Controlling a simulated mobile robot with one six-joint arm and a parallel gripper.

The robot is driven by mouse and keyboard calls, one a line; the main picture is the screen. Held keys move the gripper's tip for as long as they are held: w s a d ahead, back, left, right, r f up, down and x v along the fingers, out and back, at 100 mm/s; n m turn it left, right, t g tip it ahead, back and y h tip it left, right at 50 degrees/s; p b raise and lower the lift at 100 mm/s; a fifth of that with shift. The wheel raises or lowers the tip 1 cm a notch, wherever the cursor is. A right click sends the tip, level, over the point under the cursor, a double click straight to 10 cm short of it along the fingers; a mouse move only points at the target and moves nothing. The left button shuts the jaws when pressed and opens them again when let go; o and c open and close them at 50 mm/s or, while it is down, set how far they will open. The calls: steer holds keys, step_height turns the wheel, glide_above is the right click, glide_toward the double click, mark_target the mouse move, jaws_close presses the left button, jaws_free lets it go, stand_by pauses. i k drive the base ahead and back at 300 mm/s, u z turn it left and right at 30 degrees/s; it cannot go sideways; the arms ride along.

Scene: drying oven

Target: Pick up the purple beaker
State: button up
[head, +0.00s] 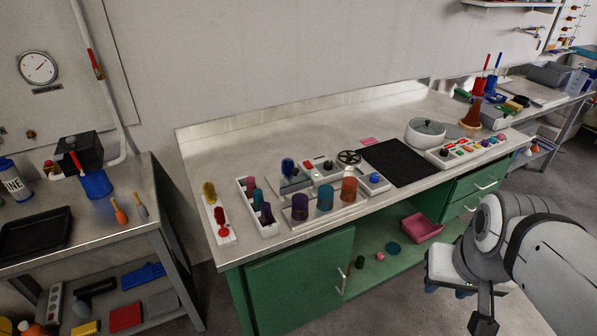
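The purple beaker (299,207) stands upright near the front edge of the long bench. A teal beaker (324,197) and an orange beaker (349,190) stand in a row to its right. My gripper (446,290) is at the lower right, in front of the bench and well apart from the purple beaker. Its fingers point down and are partly hidden, so I cannot tell whether it is open. I see nothing clearly held in it.
A white rack (268,230) with colored pieces stands left of the purple beaker. A panel with a black dial (349,157) is behind the beakers. Bare bench lies behind the racks.

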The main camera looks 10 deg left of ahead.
mark_target(300, 206)
steer(key=u, duration=0.25)
steer(key=i, duration=1)
steer(key=u, duration=0.05)
